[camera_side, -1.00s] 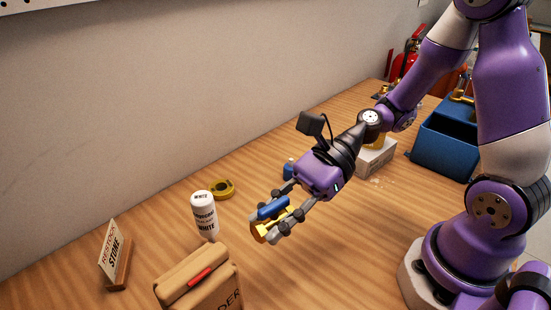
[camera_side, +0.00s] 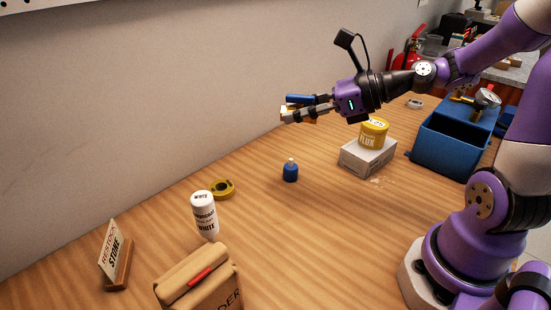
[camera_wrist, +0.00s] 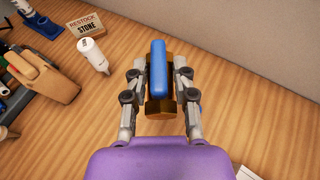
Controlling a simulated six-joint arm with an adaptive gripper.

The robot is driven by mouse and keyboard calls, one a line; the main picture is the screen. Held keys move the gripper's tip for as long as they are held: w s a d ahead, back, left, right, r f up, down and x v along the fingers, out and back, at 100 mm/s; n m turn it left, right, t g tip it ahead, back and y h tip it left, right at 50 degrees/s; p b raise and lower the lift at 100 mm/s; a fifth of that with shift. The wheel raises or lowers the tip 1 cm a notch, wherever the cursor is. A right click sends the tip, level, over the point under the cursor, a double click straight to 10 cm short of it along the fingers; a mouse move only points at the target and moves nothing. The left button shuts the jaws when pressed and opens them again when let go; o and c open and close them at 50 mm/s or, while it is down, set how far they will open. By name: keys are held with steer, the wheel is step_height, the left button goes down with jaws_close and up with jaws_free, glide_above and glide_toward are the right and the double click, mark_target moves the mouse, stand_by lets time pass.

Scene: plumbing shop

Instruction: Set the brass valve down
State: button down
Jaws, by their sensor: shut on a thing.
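The brass valve (camera_wrist: 160,108) with a blue lever handle (camera_wrist: 159,68) is between my gripper's fingers in the wrist view. In the side view the brass valve (camera_side: 288,113) shows at the fingertips, its blue handle on top. My gripper (camera_side: 300,111) is shut on it and holds it well above the wooden table (camera_side: 250,240), pointing left toward the wall. Part of the valve body is hidden by the fingers and the handle.
A small blue bottle (camera_side: 290,172) stands below. A yellow tape roll (camera_side: 222,189), white bottle (camera_side: 204,215), restock sign (camera_side: 114,255) and tan bag (camera_side: 200,280) lie left. A flux tub (camera_side: 374,134) on a white box (camera_side: 368,158) and a blue bin (camera_side: 447,150) stand right.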

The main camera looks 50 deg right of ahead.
mark_target(301, 228)
steer(key=s+a+f+n+g+y, duration=0.1)
steer(key=s+f+n+g, duration=0.1)
steer(key=f, duration=0.2)
steer(key=s+a+f+n+g+y, duration=0.2)
steer(key=f, duration=0.3)
steer(key=s+a+f+n+g+y, duration=0.2)
steer(key=f, duration=0.2)
steer(key=shift+a+f+n, duration=0.25)
steer(key=shift+f+n, duration=0.1)
steer(key=shift+n, duration=0.05)
steer(key=shift+f, duration=2.4)
steer(key=c, duration=0.7)
jaws_free()
steer(key=shift+f, duration=0.1)
